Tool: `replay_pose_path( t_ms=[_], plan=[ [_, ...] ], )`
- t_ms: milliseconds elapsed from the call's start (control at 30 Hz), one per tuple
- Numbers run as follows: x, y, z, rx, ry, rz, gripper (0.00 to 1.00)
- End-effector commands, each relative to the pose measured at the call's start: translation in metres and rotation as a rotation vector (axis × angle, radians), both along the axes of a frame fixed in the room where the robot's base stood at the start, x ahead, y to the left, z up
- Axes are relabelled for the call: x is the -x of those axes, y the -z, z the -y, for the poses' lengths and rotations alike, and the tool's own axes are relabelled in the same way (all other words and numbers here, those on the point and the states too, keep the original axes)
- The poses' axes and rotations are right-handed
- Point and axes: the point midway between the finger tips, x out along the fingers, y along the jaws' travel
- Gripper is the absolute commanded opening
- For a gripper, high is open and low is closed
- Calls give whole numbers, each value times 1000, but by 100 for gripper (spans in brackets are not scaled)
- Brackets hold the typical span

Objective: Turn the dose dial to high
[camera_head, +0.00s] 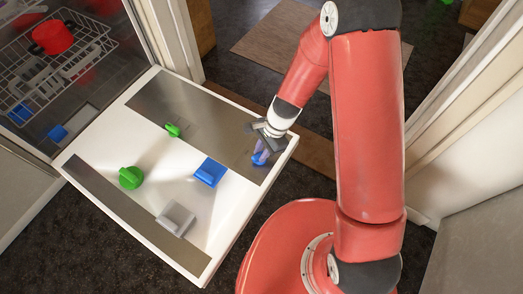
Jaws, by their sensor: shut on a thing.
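An open white door (152,150) lies flat with several green, blue and grey controls on it. My gripper (261,148) points down at the door's right corner, shut on a blue knob (260,160). The gripper partly hides this knob, and its pointer position cannot be made out. Two green dials stand on the door, a small one (173,130) at the back and a larger one (131,178) at the left front. No markings are legible, so I cannot tell which control is the dose dial.
A blue block-shaped control (210,172) and a grey one (176,219) stand on the door's middle and front. A wire rack (57,62) with a red pot (52,37) is inside the machine at upper left. White door frames flank the passage.

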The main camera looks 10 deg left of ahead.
Motion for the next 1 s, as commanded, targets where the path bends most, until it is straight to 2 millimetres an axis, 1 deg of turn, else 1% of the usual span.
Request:
replay_pose_path(
  t_ms=[233, 667, 700, 800, 867, 1000],
  plan=[
    [-1, 0, 0, 0, 59, 2, 0],
    [0, 0, 0, 0, 69, 1, 0],
    [0, 0, 0, 0, 69, 1, 20],
    [0, 0, 0, 0, 69, 1, 33],
    [0, 0, 0, -1, 69, 1, 41],
    [0, 0, 0, 0, 67, 0, 41]
  ],
)
